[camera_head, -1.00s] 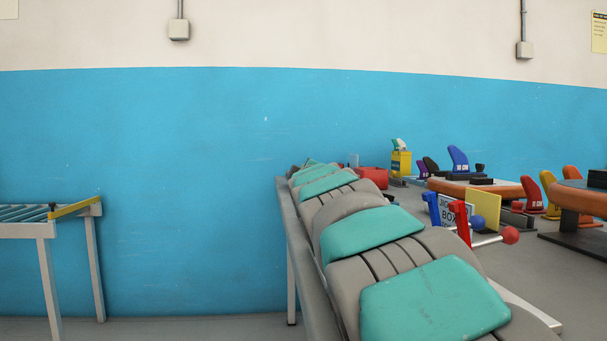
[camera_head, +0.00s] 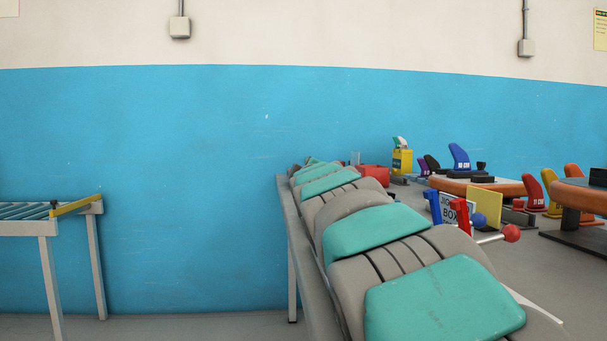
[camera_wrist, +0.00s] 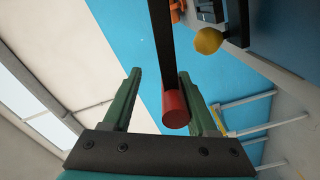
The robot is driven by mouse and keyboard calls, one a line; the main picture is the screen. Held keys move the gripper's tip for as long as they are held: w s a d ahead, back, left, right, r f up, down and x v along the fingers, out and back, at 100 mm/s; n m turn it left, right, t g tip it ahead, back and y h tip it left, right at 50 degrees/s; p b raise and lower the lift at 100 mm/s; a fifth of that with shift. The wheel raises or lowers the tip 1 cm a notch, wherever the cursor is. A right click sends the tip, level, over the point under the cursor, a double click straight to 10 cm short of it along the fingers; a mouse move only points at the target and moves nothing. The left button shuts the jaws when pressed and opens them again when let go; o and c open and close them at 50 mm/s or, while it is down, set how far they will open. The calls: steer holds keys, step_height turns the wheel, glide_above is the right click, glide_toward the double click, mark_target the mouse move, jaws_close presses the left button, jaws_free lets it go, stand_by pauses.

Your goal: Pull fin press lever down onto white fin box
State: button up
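In the wrist view my gripper (camera_wrist: 158,80) has its two green fingers apart. A red cylindrical handle (camera_wrist: 175,108) on a long dark bar (camera_wrist: 160,40), apparently the fin press lever, lies between the fingers, closer to the right one. I cannot tell whether it touches that finger. In the head view my grey and teal arm reaches away along the table, and its far end is too small and covered to make out the gripper. I cannot make out the white fin box in either view.
A grey table (camera_head: 565,275) holds a jig box (camera_head: 449,209) with red and blue clamps, a red ball-ended lever (camera_head: 511,233), orange boards (camera_head: 480,187) and several coloured fins. A yellow knob (camera_wrist: 208,40) is near the bar. A roller stand (camera_head: 45,228) is left; open floor lies between.

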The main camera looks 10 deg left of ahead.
steer(key=v, duration=0.6)
steer(key=shift+s, duration=0.4)
steer(key=shift+d, duration=0.1)
steer(key=v, duration=0.9)
steer(key=shift+r+b, duration=0.25)
steer(key=shift+b, duration=0.1)
stand_by(0.3)
